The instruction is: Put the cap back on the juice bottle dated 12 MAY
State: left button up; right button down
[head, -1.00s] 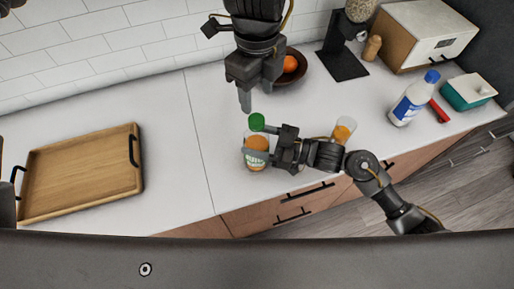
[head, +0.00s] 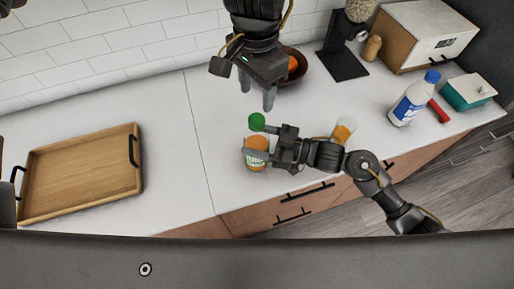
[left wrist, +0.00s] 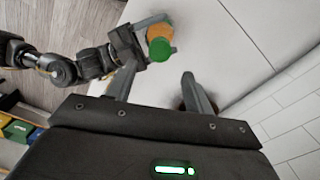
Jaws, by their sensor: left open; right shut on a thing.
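The juice bottle (head: 256,161) is orange with a pale label and stands on the white counter. Its date is too small to read. The green cap (head: 256,121) sits at the bottle's top; I cannot tell whether it is screwed tight. My right gripper (head: 257,140) is shut on the bottle below the cap. My left gripper (head: 257,95) is open and empty, above the cap and apart from it. In the left wrist view, the cap (left wrist: 160,49) shows beyond the open left gripper (left wrist: 160,82), with the orange bottle (left wrist: 158,31) partly behind it.
A glass (head: 343,130) with orange contents stands behind my right forearm. A bowl with an orange (head: 292,64) is behind my left gripper. A blue-capped bottle (head: 408,104) and a red object (head: 439,111) stand right. A wooden tray (head: 82,172) lies left; counter between is clear.

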aim_at(257, 119)
pick_arm(q)
jog(key=shift+f, duration=4)
